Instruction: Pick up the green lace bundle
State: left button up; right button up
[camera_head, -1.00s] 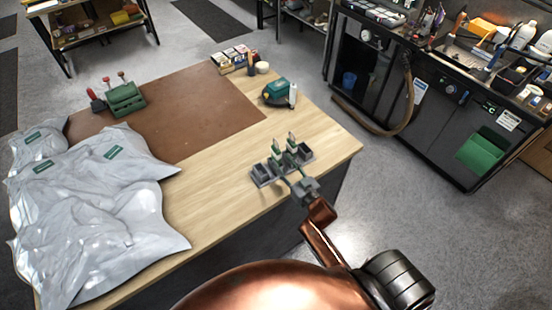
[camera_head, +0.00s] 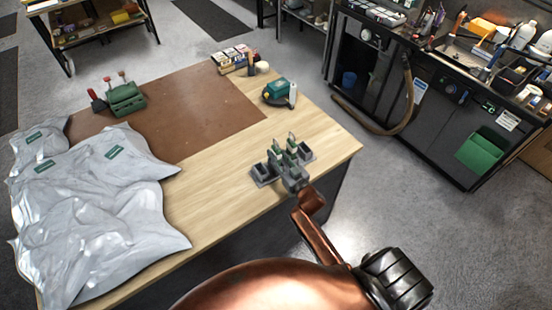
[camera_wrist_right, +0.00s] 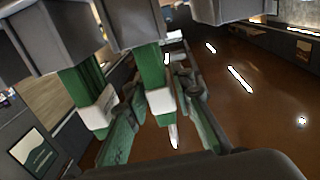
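A small dark grey holder (camera_head: 263,174) with several compartments stands near the table's right front edge. Two green lace bundles with white bands show in the right wrist view: the nearer-to-centre bundle (camera_wrist_right: 151,72) and another bundle (camera_wrist_right: 86,90) to its left. Their upper parts in that view run into the grey holder blocks. My right gripper (camera_head: 285,165) is at the holder, its greenish fingers on either side of the centre bundle. The fingers look apart, with a gap around the white band. In the head view the gripper partly hides the holder. My left gripper is not in view.
A crumpled grey-white sheet (camera_head: 95,220) covers the table's left. A brown mat (camera_head: 185,110) lies at the back, with a green toolbox (camera_head: 124,98) on it. A teal device (camera_head: 279,91) and small boxes (camera_head: 233,58) stand behind the holder. Bare wood lies left of the holder.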

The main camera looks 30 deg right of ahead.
grip_shut()
jog(key=shift+r, duration=0.15)
